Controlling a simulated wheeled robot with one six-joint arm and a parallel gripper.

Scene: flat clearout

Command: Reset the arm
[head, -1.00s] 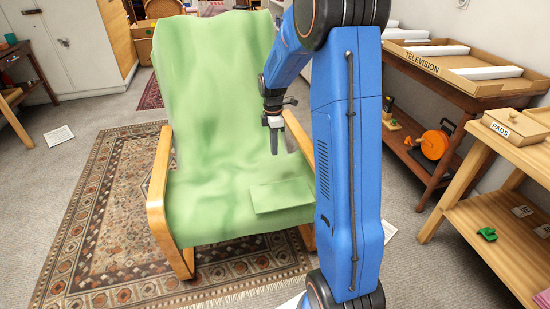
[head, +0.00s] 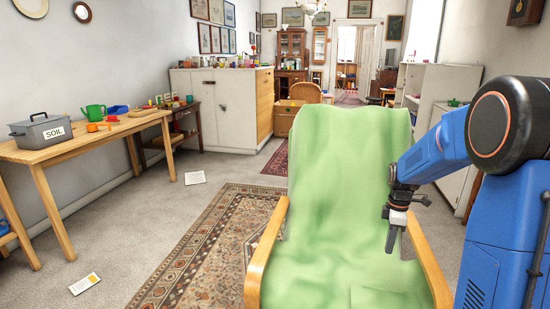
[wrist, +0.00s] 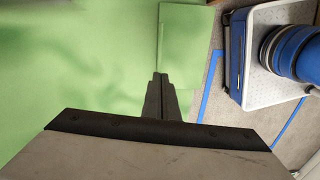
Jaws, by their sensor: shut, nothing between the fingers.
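My gripper (head: 394,241) shows at the right in the head view, at the end of my blue arm. It points down in front of the armchair with the green cover (head: 335,190). In the wrist view my gripper's fingers (wrist: 160,80) are together with nothing between them. Below them lie the green cover (wrist: 70,70) and a flat green rectangular piece (wrist: 186,45) on it. The same piece is partly cut off at the bottom of the head view (head: 385,298).
A wooden table (head: 95,140) on the left bears a grey box marked SOIL (head: 42,131) and a green watering can (head: 94,112). A white cabinet (head: 215,105) stands farther back. A patterned rug (head: 200,250) lies beside the chair.

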